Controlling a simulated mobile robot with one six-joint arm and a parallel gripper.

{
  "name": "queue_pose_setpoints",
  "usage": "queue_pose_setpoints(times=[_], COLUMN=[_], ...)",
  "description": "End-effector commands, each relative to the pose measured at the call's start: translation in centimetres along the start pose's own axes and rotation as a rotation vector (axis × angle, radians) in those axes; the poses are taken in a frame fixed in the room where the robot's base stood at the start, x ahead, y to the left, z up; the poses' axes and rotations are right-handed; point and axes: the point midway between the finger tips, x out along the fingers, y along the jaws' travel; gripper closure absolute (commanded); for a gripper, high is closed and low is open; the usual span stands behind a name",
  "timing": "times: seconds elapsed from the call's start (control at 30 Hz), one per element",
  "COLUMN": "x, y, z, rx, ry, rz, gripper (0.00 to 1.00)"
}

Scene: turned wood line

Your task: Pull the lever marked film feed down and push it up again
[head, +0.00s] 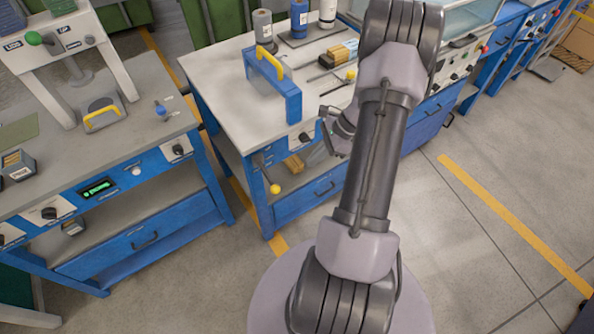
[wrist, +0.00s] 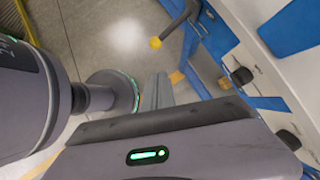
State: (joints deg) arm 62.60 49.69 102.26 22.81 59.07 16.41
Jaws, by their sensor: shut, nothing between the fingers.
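A lever with a yellow ball knob (head: 275,189) sticks out from the front of the middle bench and points down. In the wrist view a yellow-tipped lever (wrist: 155,42) on a dark stem shows at the top, beyond the fingers. I cannot read any film feed marking. My gripper (head: 328,128) is at the bench front, above and right of the low lever, partly hidden by my arm. In the wrist view its fingers (wrist: 157,92) are shut and empty, apart from the yellow knob.
The middle bench (head: 215,70) carries a blue frame with a yellow handle (head: 268,62) and several bottles. A black knob (head: 305,137) is on its front panel, near my gripper. Another bench (head: 130,135) stands left. Open floor (head: 470,220) lies to the right.

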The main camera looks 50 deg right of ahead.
Motion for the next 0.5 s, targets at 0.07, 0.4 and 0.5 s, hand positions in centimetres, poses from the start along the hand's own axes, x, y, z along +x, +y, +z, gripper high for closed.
queue_pose_setpoints(times=[0.07, 0.4, 0.5], x=[1.6, 9.2, 10.9], y=[0.1, 0.2, 0.2], z=[-0.2, -0.2, 0.4], rx=[0.004, 0.011, 0.012], ry=[-0.004, -0.007, -0.007], rz=[0.004, 0.004, 0.003], gripper=[1.00, 1.00, 1.00])
